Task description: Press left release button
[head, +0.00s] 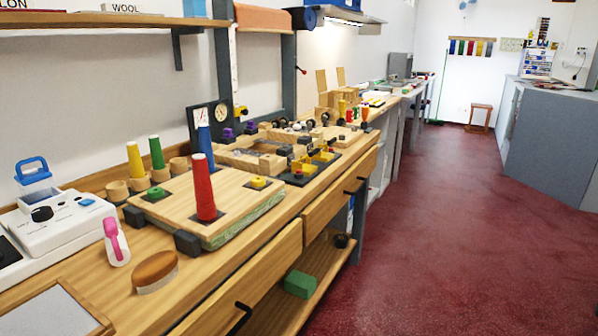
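A pale wooden board (232,208) lies on the counter. No label marks either as a release button. A tall red cone (203,188) stands between them at the front, and a blue cone (205,146) stands behind. Neither of my grippers shows in the head view.
Yellow (135,160) and green (156,152) cones stand behind the board. A white machine (62,228), a pink-handled white bottle (116,242) and a brown brush (155,271) are at left. A black drawer handle (240,318) sticks out in front. The red floor (440,240) at right is clear.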

